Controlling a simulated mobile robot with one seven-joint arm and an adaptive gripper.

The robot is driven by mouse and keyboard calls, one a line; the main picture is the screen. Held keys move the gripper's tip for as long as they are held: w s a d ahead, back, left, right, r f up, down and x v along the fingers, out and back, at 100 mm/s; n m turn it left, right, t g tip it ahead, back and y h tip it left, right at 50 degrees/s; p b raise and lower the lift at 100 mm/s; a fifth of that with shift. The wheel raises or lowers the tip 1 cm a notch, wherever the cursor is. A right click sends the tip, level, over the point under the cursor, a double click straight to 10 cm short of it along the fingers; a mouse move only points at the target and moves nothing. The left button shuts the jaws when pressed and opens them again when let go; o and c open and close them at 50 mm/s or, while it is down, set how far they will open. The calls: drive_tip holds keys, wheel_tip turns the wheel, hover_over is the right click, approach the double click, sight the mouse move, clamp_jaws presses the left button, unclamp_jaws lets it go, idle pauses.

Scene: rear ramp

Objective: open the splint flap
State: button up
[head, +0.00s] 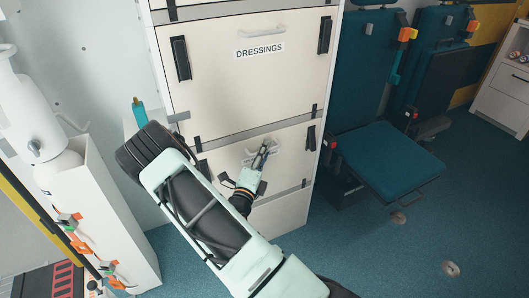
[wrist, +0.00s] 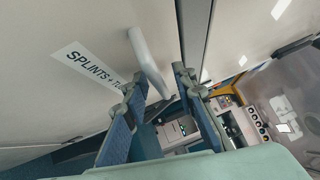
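The splint flap (head: 285,139) is a cream panel below the dressings flap in the head view, and it looks closed. In the wrist view its panel (wrist: 70,25) carries a label (wrist: 88,68) of which "SPLINTS + TU" can be read. Its pale bar handle (wrist: 148,58) slants down towards the space between my fingertips. My gripper (head: 262,155) is at this handle in the head view and partly covers it. In the wrist view my gripper (wrist: 159,76) has its two fingers apart, one on each side of the handle's lower end. I cannot tell whether they touch it.
The dressings flap (head: 245,75) with its own handle is above. Dark latches (head: 311,137) flank the flaps. Blue seats (head: 385,155) stand right of the cabinet. A white unit (head: 105,215) with orange clips is at left.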

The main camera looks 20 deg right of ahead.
drive_tip(key=shift+c, duration=0.5)
clamp_jaws()
drive_tip(key=shift+s+f, duration=0.1)
drive_tip(key=shift+s, duration=0.05)
